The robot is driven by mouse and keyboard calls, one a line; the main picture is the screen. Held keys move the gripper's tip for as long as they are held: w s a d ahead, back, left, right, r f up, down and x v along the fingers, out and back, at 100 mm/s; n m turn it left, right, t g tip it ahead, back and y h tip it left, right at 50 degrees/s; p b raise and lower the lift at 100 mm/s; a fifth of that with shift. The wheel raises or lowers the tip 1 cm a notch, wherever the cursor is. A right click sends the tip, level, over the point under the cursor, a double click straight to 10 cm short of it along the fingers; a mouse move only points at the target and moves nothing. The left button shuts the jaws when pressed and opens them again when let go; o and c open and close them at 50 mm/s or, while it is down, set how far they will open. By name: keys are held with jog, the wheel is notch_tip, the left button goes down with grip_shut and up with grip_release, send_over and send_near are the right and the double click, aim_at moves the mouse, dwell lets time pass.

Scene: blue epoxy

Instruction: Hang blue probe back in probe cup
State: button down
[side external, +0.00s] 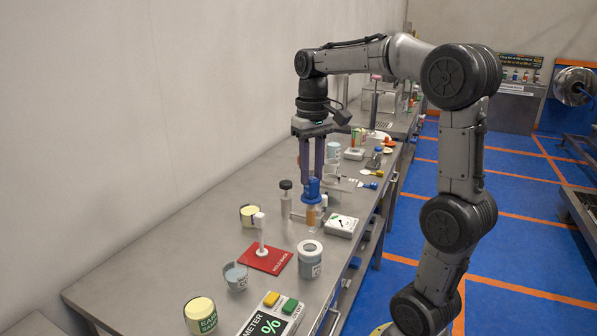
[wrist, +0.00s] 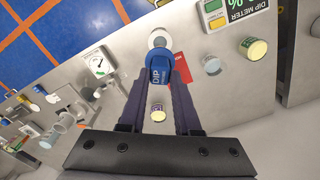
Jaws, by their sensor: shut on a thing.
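My gripper (side external: 313,183) is shut on the blue probe (side external: 313,190) and holds it upright above the bench. In the wrist view the probe (wrist: 158,72), marked DIP, sits between my two fingers. Below its blue collar an amber part (side external: 311,216) shows; I cannot tell whether it belongs to the probe or stands behind it. A grey cup with a pale rim (side external: 310,262) stands nearer the side camera. It shows partly beyond the probe in the wrist view (wrist: 158,37). I cannot tell for sure that this is the probe cup.
A white dial box (side external: 341,226) is right of the probe and a black-capped bottle (side external: 286,200) is left. A red mat (side external: 266,259) carries a white upright piece (side external: 261,235). A smaller grey cup (side external: 236,276), yellow-topped tins (side external: 200,314) and the dip meter (side external: 270,317) stand nearer.

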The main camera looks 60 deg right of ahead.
send_over(310, 223)
jog(key=d, duration=0.1)
jog(key=shift+w+f, duration=0.15)
jog(key=shift+f, duration=6.6)
jog(key=c, duration=0.5)
grip_release()
jog(key=shift+c, duration=0.2)
jog(key=shift+r, duration=2.5)
